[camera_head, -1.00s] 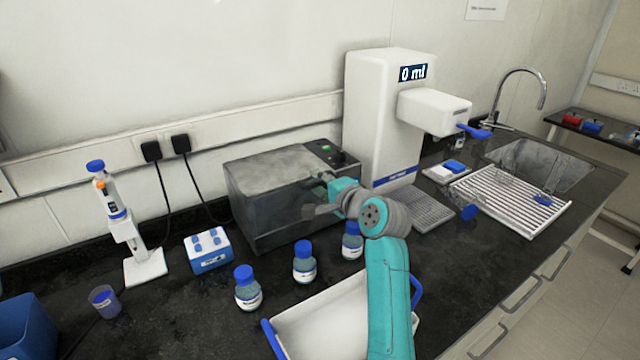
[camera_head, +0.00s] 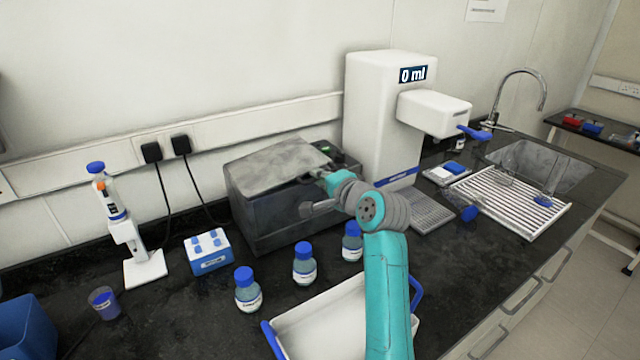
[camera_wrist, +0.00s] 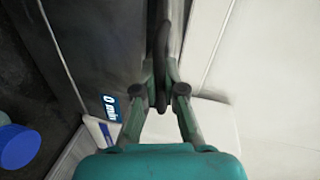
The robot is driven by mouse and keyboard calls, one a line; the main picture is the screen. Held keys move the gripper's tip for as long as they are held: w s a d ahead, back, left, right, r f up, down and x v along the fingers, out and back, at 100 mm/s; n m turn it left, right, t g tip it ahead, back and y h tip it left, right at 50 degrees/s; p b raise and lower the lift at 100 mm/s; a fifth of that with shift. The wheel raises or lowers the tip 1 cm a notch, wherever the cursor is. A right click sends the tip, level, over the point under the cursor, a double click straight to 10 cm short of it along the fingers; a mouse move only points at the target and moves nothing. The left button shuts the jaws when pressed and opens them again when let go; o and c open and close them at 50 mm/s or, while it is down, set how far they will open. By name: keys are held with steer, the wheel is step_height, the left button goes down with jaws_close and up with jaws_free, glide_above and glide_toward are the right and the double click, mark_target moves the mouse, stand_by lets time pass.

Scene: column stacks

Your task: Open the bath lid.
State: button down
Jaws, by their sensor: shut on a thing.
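The bath (camera_head: 262,213) is a dark grey metal box on the bench against the back wall. Its grey lid (camera_head: 280,163) is tilted up a little, with a dark gap under its front edge. My gripper (camera_wrist: 161,88) is shut on the lid's dark handle (camera_wrist: 161,40) in the wrist view. In the head view my wrist and arm reach the lid's right front side and hide the handle and fingertips.
A white dispenser (camera_head: 372,115) reading 0 ml stands right of the bath. Several blue-capped bottles, including one bottle (camera_head: 303,264), stand in front of the bath. A white tray (camera_head: 318,325) with blue handles is below my arm. A blue rack (camera_head: 208,252) is at left.

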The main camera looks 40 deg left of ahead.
steer(key=r+n, duration=0.1)
steer(key=r, duration=0.1)
steer(key=s+r+n+t, duration=0.1)
steer(key=r, duration=0.1)
steer(key=s+r+n, duration=0.1)
steer(key=r, duration=0.1)
steer(key=shift+a+r+n, duration=0.15)
steer(key=shift+a+n, duration=0.15)
steer(key=shift+a, duration=0.1)
steer(key=s+a+r+n+t, duration=0.1)
steer(key=s+a+r+n, duration=0.2)
steer(key=s+n, duration=0.3)
steer(key=s+a+r+n+t, duration=0.2)
steer(key=s+r+n, duration=0.3)
steer(key=s, duration=0.4)
steer(key=shift+s+a+n+y, duration=0.15)
steer(key=shift+a+n+y, duration=0.25)
steer(key=shift+a+n, duration=0.25)
